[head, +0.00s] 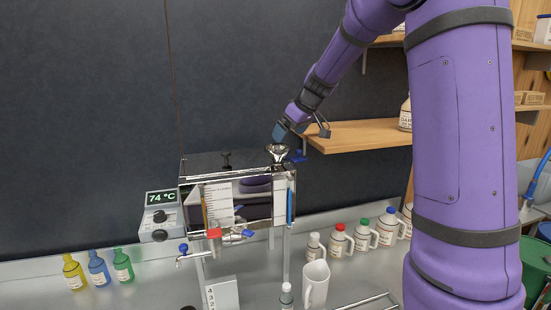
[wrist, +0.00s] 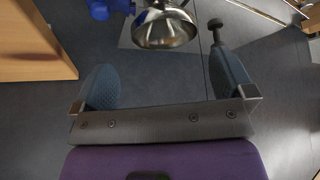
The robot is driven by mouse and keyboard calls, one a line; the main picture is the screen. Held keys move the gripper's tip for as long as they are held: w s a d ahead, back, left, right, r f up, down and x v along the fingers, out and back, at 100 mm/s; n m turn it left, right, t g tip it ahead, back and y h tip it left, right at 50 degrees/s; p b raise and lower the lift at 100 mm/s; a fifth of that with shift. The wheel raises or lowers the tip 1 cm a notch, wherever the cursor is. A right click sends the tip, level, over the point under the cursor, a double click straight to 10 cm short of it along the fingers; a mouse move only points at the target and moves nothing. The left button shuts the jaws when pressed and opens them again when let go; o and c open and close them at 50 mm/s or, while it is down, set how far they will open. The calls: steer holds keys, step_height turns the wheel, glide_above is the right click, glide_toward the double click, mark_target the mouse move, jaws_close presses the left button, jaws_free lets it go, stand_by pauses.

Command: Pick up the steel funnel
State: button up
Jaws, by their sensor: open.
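The steel funnel (head: 277,153) sits at the top right corner of the shiny evaporator box, its wide mouth up. In the wrist view the funnel (wrist: 165,30) shows near the top, just beyond and between the two blue-grey fingers. My gripper (head: 291,137) is right at the funnel in the head view, a little above it and to its right. In the wrist view my gripper (wrist: 160,80) is open, with nothing between its fingers. The funnel's lower part is hard to make out.
The evaporator box (head: 250,200) has a blue valve handle (head: 296,157) close beside the funnel. A wooden shelf (head: 355,136) juts out to the right. A temperature display (head: 160,198) is at the left. Bottles and a white jug (head: 315,280) stand below.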

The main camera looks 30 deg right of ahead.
mark_target(277, 147)
steer(key=x, duration=0.8)
steer(key=shift+a+r, duration=0.1)
steer(key=shift+a, duration=0.15)
steer(key=c, duration=0.7)
steer(key=shift+r, duration=0.1)
